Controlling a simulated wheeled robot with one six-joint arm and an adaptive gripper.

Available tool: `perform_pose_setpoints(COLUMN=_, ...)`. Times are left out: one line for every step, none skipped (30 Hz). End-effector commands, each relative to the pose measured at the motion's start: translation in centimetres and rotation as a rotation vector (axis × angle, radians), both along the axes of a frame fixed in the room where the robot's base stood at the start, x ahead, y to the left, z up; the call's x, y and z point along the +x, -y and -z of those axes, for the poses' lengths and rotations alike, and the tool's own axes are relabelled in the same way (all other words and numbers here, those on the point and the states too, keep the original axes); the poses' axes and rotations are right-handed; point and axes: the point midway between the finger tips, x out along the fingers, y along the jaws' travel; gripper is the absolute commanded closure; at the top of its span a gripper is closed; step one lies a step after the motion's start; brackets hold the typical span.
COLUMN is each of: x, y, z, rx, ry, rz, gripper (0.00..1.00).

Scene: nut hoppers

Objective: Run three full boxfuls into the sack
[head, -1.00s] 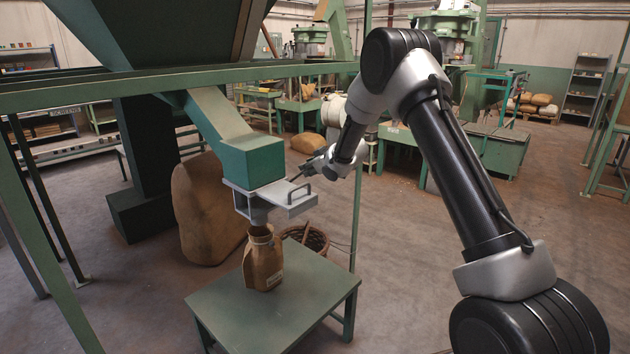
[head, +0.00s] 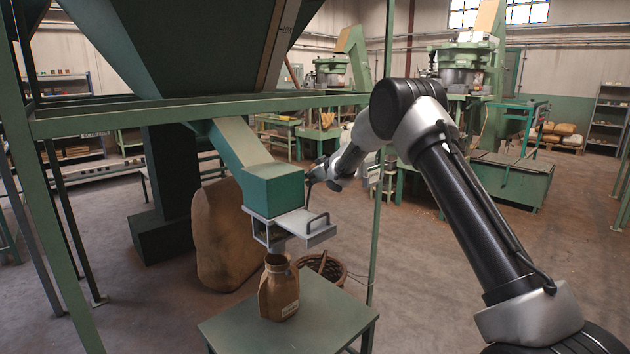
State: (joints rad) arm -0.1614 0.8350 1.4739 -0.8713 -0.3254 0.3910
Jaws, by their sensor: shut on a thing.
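A green metal box (head: 273,188) hangs at the lower end of the sloping chute (head: 238,143). Under the box is a grey slide plate (head: 300,230) that sticks out to the right and carries a bar handle (head: 319,218). A brown paper sack (head: 279,290) with a pale label stands upright and open-mouthed below the outlet. Its contents are hidden. My gripper (head: 314,177) is at the upper right side of the box, above the bar handle and apart from it. It is shut on a small dark part there, mostly hidden by the fingers.
The sack stands on a green table (head: 330,312) with bare room around it. A large bulging sack (head: 218,235) and a wicker basket (head: 325,268) are on the floor behind. A green frame post (head: 383,215) rises just right of the slide plate.

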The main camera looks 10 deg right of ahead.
Motion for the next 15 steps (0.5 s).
perform_pose_setpoints(x=0.2, y=-0.01, z=-0.45, rx=0.002, ry=0.007, rz=0.0, gripper=1.0)
perform_pose_setpoints(x=0.22, y=-0.02, z=-0.46, rx=0.002, ry=0.007, rz=0.0, gripper=1.0)
perform_pose_setpoints(x=0.24, y=-0.03, z=-0.48, rx=0.002, ry=0.007, rz=0.0, gripper=1.0)
perform_pose_setpoints(x=0.25, y=-0.04, z=-0.48, rx=0.002, ry=0.007, rz=0.0, gripper=1.0)
perform_pose_setpoints(x=0.25, y=-0.05, z=-0.49, rx=0.002, ry=0.007, rz=0.0, gripper=1.0)
perform_pose_setpoints(x=0.26, y=-0.05, z=-0.5, rx=0.003, ry=0.008, rz=0.0, gripper=1.0)
perform_pose_setpoints(x=0.26, y=-0.05, z=-0.51, rx=0.003, ry=0.008, rz=0.0, gripper=1.0)
perform_pose_setpoints(x=0.26, y=-0.05, z=-0.51, rx=0.003, ry=0.008, rz=0.0, gripper=1.0)
perform_pose_setpoints(x=0.27, y=-0.05, z=-0.53, rx=0.003, ry=0.008, rz=0.0, gripper=1.0)
perform_pose_setpoints(x=0.27, y=-0.05, z=-0.53, rx=0.003, ry=0.008, rz=0.0, gripper=1.0)
perform_pose_setpoints(x=0.27, y=-0.05, z=-0.53, rx=0.003, ry=0.008, rz=0.0, gripper=1.0)
perform_pose_setpoints(x=0.27, y=-0.05, z=-0.54, rx=0.003, ry=0.008, rz=0.0, gripper=1.0)
perform_pose_setpoints(x=0.28, y=-0.05, z=-0.55, rx=0.003, ry=0.008, rz=0.0, gripper=0.71)
perform_pose_setpoints(x=0.27, y=-0.04, z=-0.54, rx=0.003, ry=0.008, rz=0.0, gripper=0.65)
perform_pose_setpoints(x=0.26, y=-0.04, z=-0.52, rx=0.003, ry=0.008, rz=0.0, gripper=0.58)
